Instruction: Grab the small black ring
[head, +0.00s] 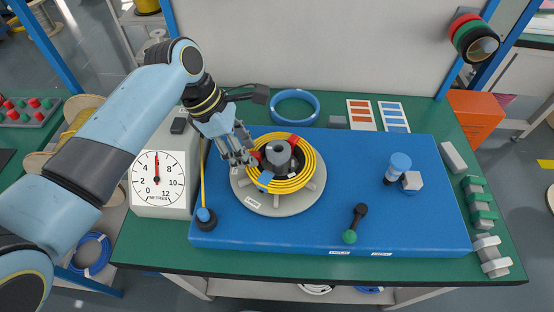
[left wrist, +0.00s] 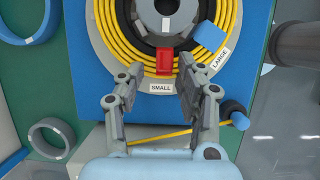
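A small black ring (left wrist: 146,43) lies around the grey hub (left wrist: 168,12), inside a yellow cable coil (left wrist: 113,40), on a round turntable. In the head view the ring (head: 267,163) is partly hidden by the hub (head: 279,152). A red tab (left wrist: 165,61) and a blue tab (left wrist: 209,36) cross the coil; labels below them read SMALL and LARGE. My left gripper (head: 240,150) is above the turntable's left side. In the left wrist view its fingers (left wrist: 157,82) are apart, with the red tab just beyond the gap and nothing between them. My right gripper is out of view.
A dial gauge (head: 157,182) stands left of the blue board (head: 330,235). A blue ring (head: 295,92) lies behind it. The board's front right is mostly clear.

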